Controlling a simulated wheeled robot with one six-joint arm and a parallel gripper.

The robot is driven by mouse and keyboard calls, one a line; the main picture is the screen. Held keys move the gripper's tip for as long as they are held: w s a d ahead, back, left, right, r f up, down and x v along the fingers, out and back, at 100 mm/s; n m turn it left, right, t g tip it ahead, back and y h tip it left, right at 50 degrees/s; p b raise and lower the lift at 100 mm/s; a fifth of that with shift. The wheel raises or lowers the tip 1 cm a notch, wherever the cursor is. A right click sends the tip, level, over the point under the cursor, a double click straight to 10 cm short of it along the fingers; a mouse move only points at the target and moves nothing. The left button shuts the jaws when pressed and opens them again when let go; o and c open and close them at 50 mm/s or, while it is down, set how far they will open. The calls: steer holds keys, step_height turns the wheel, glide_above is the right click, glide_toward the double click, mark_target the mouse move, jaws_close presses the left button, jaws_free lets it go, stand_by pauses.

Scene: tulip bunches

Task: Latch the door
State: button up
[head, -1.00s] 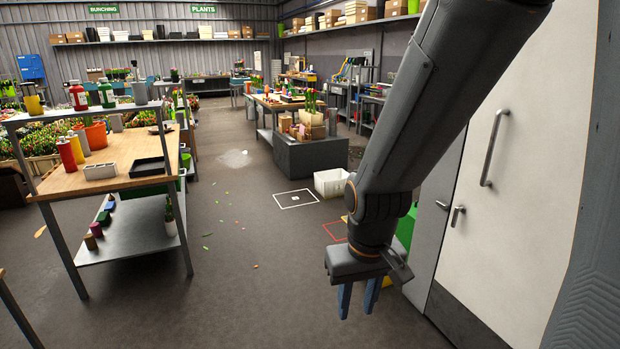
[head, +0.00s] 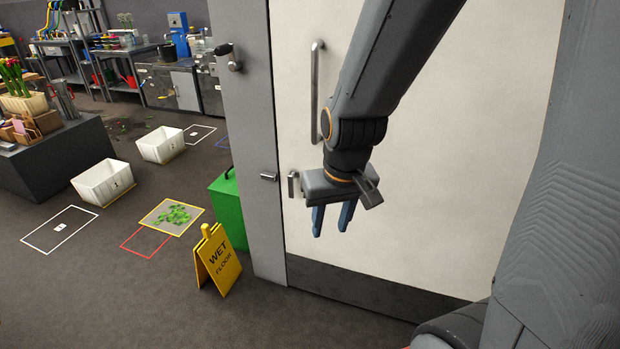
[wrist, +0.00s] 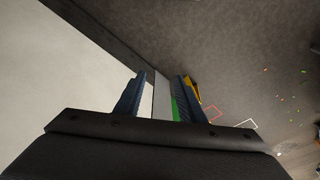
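The white door (head: 440,160) fills the right of the head view and appears closed against its grey frame (head: 243,130). It has a long vertical pull handle (head: 315,90) and a small metal latch lever (head: 292,184) below it. A small metal catch (head: 269,177) sits on the frame beside the lever. My gripper (head: 333,218) hangs fingers-down in front of the door, just right of the lever, partly overlapping it in view. Its blue fingers are apart and empty. In the wrist view the open fingers (wrist: 153,98) point down, with the door (wrist: 50,80) at the left.
A yellow wet-floor sign (head: 217,259) stands on the floor left of the door, near a green bin (head: 230,208). White crates (head: 103,182) and floor markings (head: 60,229) lie further left. The floor at the front left is clear.

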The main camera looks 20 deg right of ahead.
steer(key=w+a+f+t+b, duration=0.25)
steer(key=w+f+b, duration=0.2)
steer(key=w, duration=0.35)
steer(key=m+t+h+b, duration=0.4)
steer(key=t+b, duration=0.4)
steer(key=b, duration=1.1)
glide_toward(290, 185)
steer(key=a+r, duration=0.2)
steer(key=a, duration=0.1)
steer(key=w+d+f+m+t+h+b, duration=0.1)
steer(key=w+f+m+t+h+b, duration=0.15)
steer(key=f+h+b, duration=0.55)
steer(key=shift+m+g+y, duration=0.25)
steer(key=shift+g+y, duration=0.05)
steer(key=shift+y, duration=0.4)
steer(key=shift+r+b+x, duration=0.3)
steer(key=shift+b+x, duration=0.2)
steer(key=shift+x, duration=0.95)
steer(key=shift+r+b+x, duration=0.3)
steer(key=shift+b+x, duration=0.15)
steer(key=shift+x, duration=1)
steer(key=shift+r+b+x, duration=0.35)
steer(key=shift+b+x, duration=0.15)
steer(key=shift+x, duration=0.95)
steer(key=shift+c, duration=0.4)
jaws_close()
